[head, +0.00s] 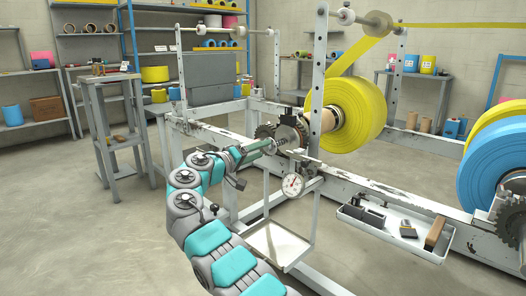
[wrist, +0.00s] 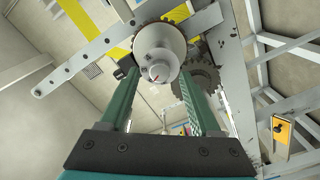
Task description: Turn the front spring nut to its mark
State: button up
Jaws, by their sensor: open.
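The front spring nut (wrist: 157,66) is a round, pale metal piece on the end of the spindle, in front of a larger disc. A small red line shows on its face. My gripper (wrist: 157,84) is open, its two green fingers on either side of the nut in the wrist view; whether they touch it I cannot tell. In the head view my gripper (head: 271,147) points at the spindle end on the near side of the frame, where the nut is too small to make out. The mark it turns to is not clearly visible.
A toothed wheel (wrist: 196,84) sits close beside the right finger. A dial gauge (head: 293,185) hangs below the spindle. A yellow roll (head: 352,115) is behind an upright. A grey tray (head: 376,234) with small items is mounted along the rail to the right.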

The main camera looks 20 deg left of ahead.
jog(key=v, duration=0.6)
dwell(0.4)
